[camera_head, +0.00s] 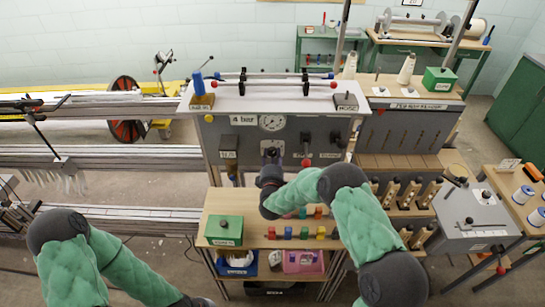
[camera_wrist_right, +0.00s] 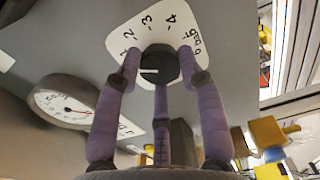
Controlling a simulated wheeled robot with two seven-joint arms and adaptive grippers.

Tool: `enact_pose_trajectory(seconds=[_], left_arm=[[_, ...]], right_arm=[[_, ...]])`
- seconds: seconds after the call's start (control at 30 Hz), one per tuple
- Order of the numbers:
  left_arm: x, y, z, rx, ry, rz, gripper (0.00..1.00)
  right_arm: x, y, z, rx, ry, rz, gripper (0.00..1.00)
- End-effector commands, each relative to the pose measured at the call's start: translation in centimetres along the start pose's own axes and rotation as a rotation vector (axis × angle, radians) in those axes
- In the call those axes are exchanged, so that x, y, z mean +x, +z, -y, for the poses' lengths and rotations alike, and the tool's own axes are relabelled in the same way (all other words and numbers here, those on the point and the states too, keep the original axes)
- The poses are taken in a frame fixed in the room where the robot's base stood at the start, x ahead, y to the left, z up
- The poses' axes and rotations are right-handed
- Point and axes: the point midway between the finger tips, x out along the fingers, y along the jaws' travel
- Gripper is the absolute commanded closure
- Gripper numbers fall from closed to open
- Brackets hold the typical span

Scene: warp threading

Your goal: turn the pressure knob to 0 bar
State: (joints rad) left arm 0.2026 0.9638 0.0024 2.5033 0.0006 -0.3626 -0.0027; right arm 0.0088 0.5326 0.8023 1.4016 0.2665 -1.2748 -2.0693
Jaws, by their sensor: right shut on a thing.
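The pressure knob (camera_wrist_right: 159,66) is dark and round, with a white pointer line directed left in the right wrist view. It sits on a white dial plate (camera_wrist_right: 146,22) with printed numbers and "bar". My right gripper (camera_wrist_right: 160,75) has its purple fingers around the knob, shut on it. In the head view my right gripper (camera_head: 271,157) reaches the grey panel (camera_head: 232,135) and largely hides the knob. A round gauge (camera_head: 272,122) is above it, beside a "4 bar" sign (camera_head: 243,120). My left arm runs out at the bottom edge; its gripper is not visible.
Other dark controls (camera_head: 306,142) are right of the knob on the panel. Below is a wooden shelf (camera_head: 258,204) with a green box (camera_head: 224,230) and colored pegs. A white top (camera_head: 262,101) with rods lies above the panel. Spools stand at right.

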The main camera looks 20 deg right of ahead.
Motion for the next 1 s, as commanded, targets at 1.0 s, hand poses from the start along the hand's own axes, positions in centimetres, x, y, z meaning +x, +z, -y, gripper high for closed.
enact_pose_trajectory(seconds=[1.0], left_arm=[[-0.58,0.02,-0.21,0.0,0.0,0.0,1.0]], right_arm=[[-0.04,-0.2,0.08,-0.549,0.001,-0.005,0.93]])
